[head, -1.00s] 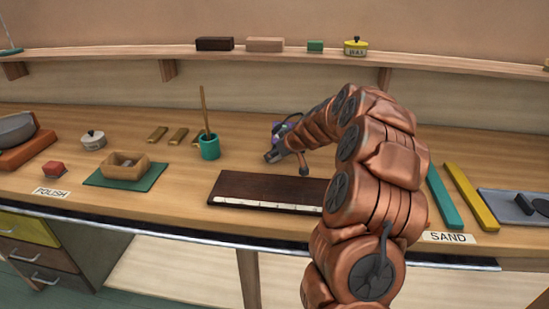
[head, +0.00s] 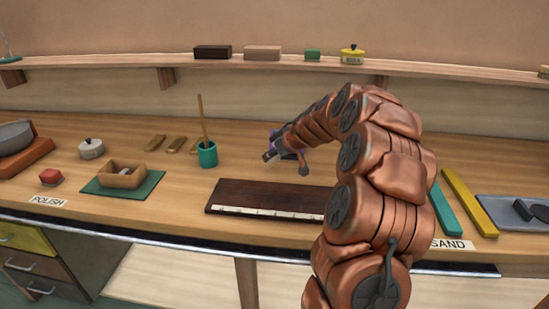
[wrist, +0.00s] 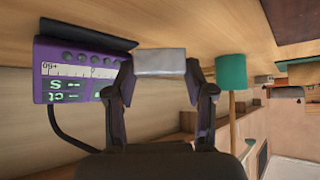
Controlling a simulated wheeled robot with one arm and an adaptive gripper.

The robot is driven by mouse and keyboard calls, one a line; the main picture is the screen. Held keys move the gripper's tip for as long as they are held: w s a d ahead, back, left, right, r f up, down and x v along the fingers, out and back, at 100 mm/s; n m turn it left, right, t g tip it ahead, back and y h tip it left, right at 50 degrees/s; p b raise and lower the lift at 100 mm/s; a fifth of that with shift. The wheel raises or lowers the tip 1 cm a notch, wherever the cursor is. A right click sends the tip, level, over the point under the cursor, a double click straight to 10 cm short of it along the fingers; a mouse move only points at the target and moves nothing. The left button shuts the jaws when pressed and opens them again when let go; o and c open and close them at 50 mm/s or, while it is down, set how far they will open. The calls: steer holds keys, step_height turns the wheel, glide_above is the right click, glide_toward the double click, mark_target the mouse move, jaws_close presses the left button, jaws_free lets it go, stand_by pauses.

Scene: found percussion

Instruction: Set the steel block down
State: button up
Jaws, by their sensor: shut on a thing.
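The steel block (wrist: 160,62) is a pale grey bar between the fingertips of my gripper (wrist: 160,80) in the wrist view. My gripper is shut on it, a finger at each end. In the head view my gripper (head: 272,154) is over the bench behind the dark wooden board (head: 225,194), right of the teal cup (head: 207,157); the block is hard to make out there. A purple meter with a scale and green display (wrist: 75,75) is close beside the block in the wrist view. I cannot tell whether the block touches the bench.
The teal cup (wrist: 231,72) with its stick also shows in the wrist view. Brass bars (head: 155,142) lie left of the cup. A wooden box (head: 122,176) sits on a green mat. Teal (head: 445,212) and yellow (head: 468,202) strips lie right of my arm.

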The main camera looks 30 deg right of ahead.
steer(key=s+a+b, duration=0.2)
steer(key=s, duration=0.2)
steer(key=s+a+r+b, duration=0.1)
steer(key=s+a+b, duration=0.1)
steer(key=s, duration=0.3)
steer(key=s+a+b, duration=0.2)
steer(key=s, duration=0.2)
steer(key=shift+s+r+b, duration=0.2)
steer(key=shift+s+b, duration=0.1)
steer(key=shift+s, duration=0.05)
